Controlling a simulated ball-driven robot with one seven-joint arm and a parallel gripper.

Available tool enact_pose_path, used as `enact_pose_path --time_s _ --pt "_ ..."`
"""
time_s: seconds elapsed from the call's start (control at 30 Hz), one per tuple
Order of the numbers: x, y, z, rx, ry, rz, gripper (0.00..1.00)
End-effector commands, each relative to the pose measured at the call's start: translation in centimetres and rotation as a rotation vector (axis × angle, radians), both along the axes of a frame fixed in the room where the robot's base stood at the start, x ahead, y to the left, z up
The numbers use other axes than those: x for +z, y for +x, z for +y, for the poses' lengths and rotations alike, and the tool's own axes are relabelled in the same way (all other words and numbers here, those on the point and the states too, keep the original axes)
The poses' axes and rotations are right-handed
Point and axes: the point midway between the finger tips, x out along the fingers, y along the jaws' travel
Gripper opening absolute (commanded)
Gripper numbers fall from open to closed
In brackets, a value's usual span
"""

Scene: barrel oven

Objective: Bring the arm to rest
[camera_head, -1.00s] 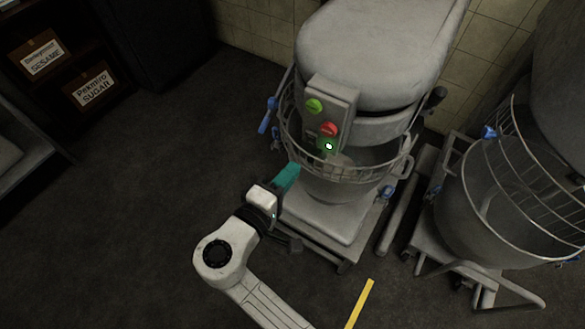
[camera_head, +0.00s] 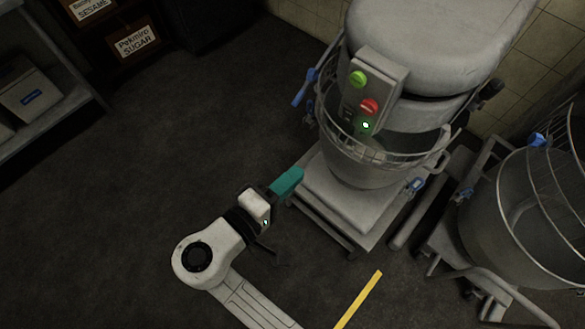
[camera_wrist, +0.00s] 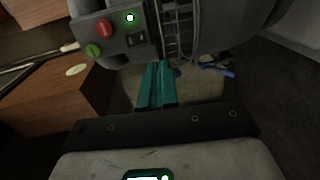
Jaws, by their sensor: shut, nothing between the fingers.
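My gripper (camera_head: 287,182) has teal fingers and is shut and empty. My white arm comes in from the bottom of that view. In the wrist view my gripper (camera_wrist: 156,84) points toward the mixer, with both teal fingers side by side in the middle.
A large grey mixer (camera_head: 425,40) stands ahead, with green and red buttons and a lit indicator on its panel (camera_wrist: 115,32). A second bowl (camera_head: 510,225) on a wheeled frame is at right. Shelves with boxes (camera_head: 133,40) stand at left. Dark floor (camera_head: 150,160) is clear between.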

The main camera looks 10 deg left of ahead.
Motion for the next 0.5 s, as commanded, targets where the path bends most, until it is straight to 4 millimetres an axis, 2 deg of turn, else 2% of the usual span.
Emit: enact_pose_path --time_s 0.33,0.43,0.5 --pt "-0.3 0.2 -0.5 -0.011 0.008 0.011 0.00" --pt "-1.4 0.7 -3.0 -0.062 0.046 0.062 0.00" --pt "-2.9 1.1 -6.1 -0.126 0.100 0.129 0.00"
